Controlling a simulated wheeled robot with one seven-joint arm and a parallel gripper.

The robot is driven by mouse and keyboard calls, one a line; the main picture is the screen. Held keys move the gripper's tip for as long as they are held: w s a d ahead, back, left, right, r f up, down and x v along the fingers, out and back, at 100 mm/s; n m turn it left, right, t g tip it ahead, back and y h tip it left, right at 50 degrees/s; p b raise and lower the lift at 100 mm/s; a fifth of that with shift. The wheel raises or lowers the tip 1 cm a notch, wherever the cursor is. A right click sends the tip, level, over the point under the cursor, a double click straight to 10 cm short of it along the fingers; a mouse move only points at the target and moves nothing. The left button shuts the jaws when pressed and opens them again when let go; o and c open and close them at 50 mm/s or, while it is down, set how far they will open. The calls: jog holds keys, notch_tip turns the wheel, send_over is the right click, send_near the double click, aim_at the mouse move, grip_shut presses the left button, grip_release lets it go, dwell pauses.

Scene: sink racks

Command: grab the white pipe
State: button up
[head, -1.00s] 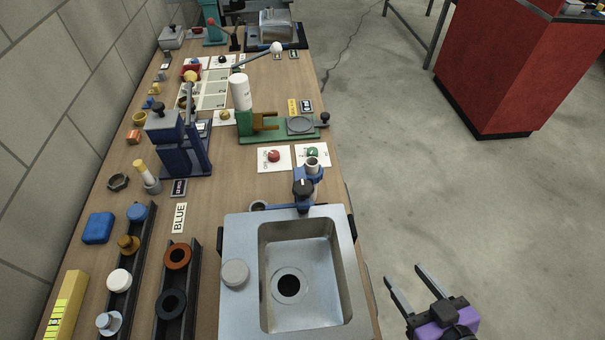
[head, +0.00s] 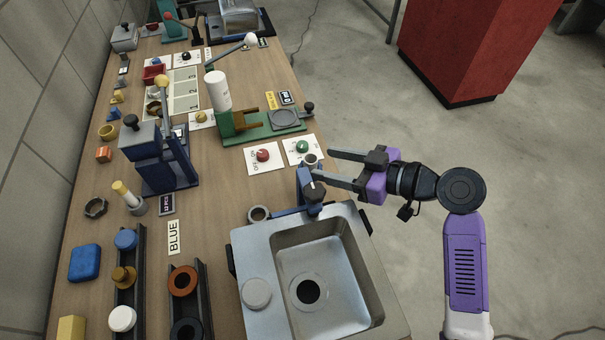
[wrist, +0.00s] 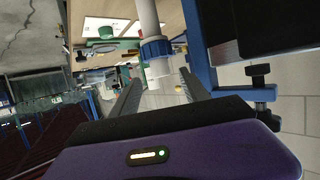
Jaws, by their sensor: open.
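The white pipe (head: 311,159) stands upright at the back edge of the sink, and only its round open top shows in the head view. In the wrist view the white pipe (wrist: 149,18) carries a blue collar and a short pale lower end. My gripper (head: 325,163) is open and comes in from the right, with its fingertips close to the pipe's top. In the wrist view the pipe appears between the two fingers (wrist: 160,78), around their tips. I cannot tell whether either finger touches it.
The metal sink (head: 255,245) lies in front of the pipe. A blue fixture with a dark knob (head: 315,192) is close beside it. Cards with a red button (head: 263,156) and a green button (head: 302,146) lie behind. A green stand (head: 270,128) is farther back.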

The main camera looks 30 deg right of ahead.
jog(key=shift+w+a+n, duration=0.1)
jog(key=shift+a+n, duration=0.2)
jog(key=shift+a, duration=0.05)
jog(key=shift+w+a+f, duration=0.1)
jog(key=shift+w+a, duration=0.1)
jog(key=shift+a, duration=0.05)
jog(key=shift+d+p+x, duration=0.2)
jog(key=shift+p+x, duration=0.8)
jog(key=shift+x, duration=2.55)
jog(key=shift+w, duration=0.15)
grip_shut()
